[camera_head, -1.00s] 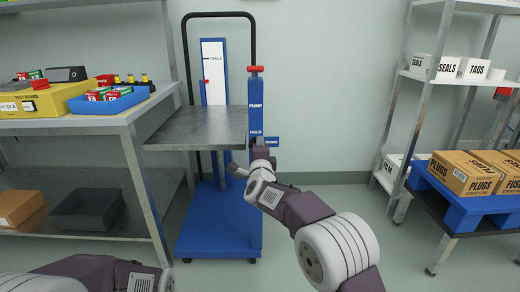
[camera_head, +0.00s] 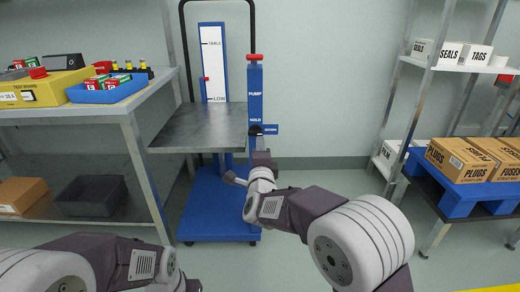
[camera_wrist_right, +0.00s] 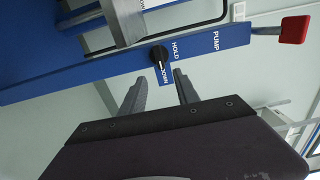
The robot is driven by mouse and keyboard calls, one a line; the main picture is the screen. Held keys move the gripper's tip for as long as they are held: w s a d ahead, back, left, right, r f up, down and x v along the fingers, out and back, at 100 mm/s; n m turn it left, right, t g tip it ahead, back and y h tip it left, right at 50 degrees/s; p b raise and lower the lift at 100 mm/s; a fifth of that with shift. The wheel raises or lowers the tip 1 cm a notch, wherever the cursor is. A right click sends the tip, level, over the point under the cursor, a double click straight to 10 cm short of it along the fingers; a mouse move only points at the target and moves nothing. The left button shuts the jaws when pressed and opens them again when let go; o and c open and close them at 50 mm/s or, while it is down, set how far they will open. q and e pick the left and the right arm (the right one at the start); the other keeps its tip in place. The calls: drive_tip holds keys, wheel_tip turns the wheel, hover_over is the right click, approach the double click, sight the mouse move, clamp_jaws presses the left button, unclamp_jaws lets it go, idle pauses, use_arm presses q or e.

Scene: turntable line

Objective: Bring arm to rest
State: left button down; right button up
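My right gripper (camera_head: 258,138) is in front of the blue lift post (camera_head: 255,95). In the right wrist view its two fingers (camera_wrist_right: 160,92) are apart with nothing between them. Just beyond the fingertips a black knob (camera_wrist_right: 158,55) sits between the HOLD and DOWN labels, its pointer turned toward DOWN; no finger appears to touch it. My left arm (camera_head: 140,265) lies along the bottom left, and its gripper is beyond the picture's edge.
The grey lift platform (camera_head: 200,128) stands beside a steel workbench (camera_head: 130,110) with a blue bin (camera_head: 108,92). A red pump handle (camera_head: 255,57) tops the post. A blue stand (camera_head: 462,196) with cartons is at right. Floor between is clear.

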drive_tip(key=d+r+m+h+p, duration=0.25)
drive_tip(key=d+r+p, duration=0.45)
drive_tip(key=d+r, duration=0.4)
drive_tip(key=s+d+f+n+g+p, duration=0.3)
drive_tip(key=d+f+n, duration=0.1)
drive_tip(key=d, duration=0.1)
drive_tip(key=s+f+n+g+y+p, duration=0.1)
drive_tip(key=s+f+n+g, duration=0.65)
drive_tip(key=s+f, duration=0.55)
drive_tip(key=s+f+n+g+y+p, duration=0.15)
drive_tip(key=s+f+n+g, duration=0.55)
drive_tip(key=s, duration=0.9)
wheel_tip(320, 180, up, 37)
drive_tip(key=n+p, duration=0.2)
drive_tip(key=p, duration=3.5)
drive_tip(key=shift+s+d+t, duration=0.25)
drive_tip(key=shift+s+t, duration=0.1)
drive_tip(key=shift+s, duration=0.1)
